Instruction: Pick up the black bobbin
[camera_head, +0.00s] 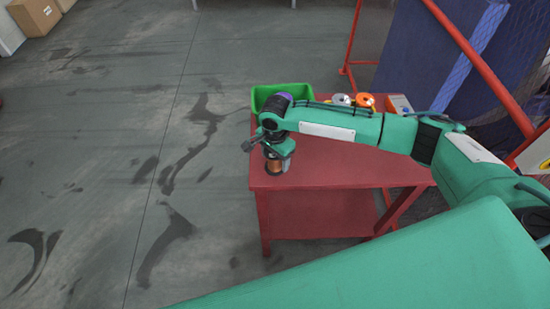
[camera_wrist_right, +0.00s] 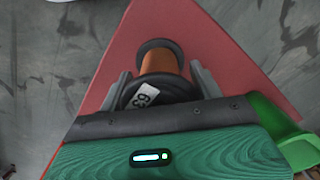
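The black bobbin (camera_wrist_right: 160,88), wound with copper-orange wire and with a label reading 63 on its near flange, sits on the red table. In the right wrist view it lies between the fingers of my right gripper (camera_wrist_right: 162,76). The fingers stand apart on either side, with a small gap visible beside the wire core; contact with the near flange cannot be told. In the head view my right gripper (camera_head: 278,154) points down over the bobbin (camera_head: 273,167) near the table's left front corner. My left gripper is out of view.
The red table (camera_head: 325,175) has a green bin (camera_head: 298,89) at its back left, partly hidden by my right arm. A grey spool (camera_head: 341,99) and an orange spool (camera_head: 364,100) stand behind the arm. Red rails (camera_head: 352,40) stand behind the table. The floor at left is free.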

